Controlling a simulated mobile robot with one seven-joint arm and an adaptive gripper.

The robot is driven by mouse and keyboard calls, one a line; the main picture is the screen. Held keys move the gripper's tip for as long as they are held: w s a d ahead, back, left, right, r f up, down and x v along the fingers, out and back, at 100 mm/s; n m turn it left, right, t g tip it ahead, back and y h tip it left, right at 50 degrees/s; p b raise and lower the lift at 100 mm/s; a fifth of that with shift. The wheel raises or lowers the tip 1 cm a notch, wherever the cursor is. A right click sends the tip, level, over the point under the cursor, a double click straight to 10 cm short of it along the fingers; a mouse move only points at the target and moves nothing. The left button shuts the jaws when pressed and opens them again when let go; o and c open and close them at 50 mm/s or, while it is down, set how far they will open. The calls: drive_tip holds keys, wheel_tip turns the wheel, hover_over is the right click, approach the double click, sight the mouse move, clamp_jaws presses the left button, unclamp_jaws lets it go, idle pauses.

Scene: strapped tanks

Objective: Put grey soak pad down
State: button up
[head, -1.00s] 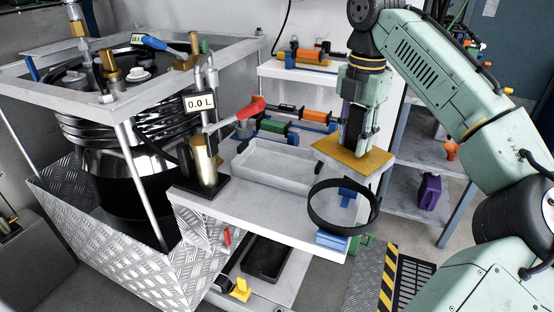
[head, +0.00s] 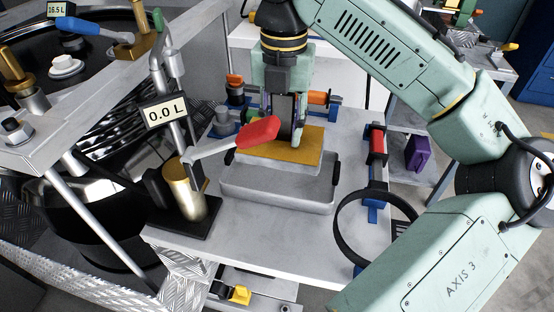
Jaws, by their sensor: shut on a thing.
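My gripper (head: 293,138) points down and is shut on the soak pad (head: 312,146), a flat slab with an ochre top and pale grey sides. The pad is level and lies over the far part of a shallow grey tray (head: 280,198). Its near edge shows inside the tray's outline; I cannot tell whether it touches the tray. The red-handled lever of the valve partly covers the pad's left side. The fingertips are partly hidden against the pad.
The brass valve (head: 186,190) with its red lever handle (head: 258,133) stands close left of the tray. A black strap loop (head: 340,228) and a red-and-blue clamp (head: 376,145) are at right. The bench (head: 255,240) is clear in front of the tray.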

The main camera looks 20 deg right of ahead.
sight(283, 140)
drive_tip(key=shift+f, duration=4)
drive_tip(key=shift+f, duration=0.1)
drive_tip(key=o, duration=1.2)
drive_tip(key=shift+o, duration=0.2)
drive_tip(key=shift+r, duration=0.2)
wheel_tip(283, 140, up, 12)
drive_tip(key=shift+f+p, duration=0.1)
drive_tip(key=shift+p, duration=0.45)
drive_tip(key=shift+s, duration=0.1)
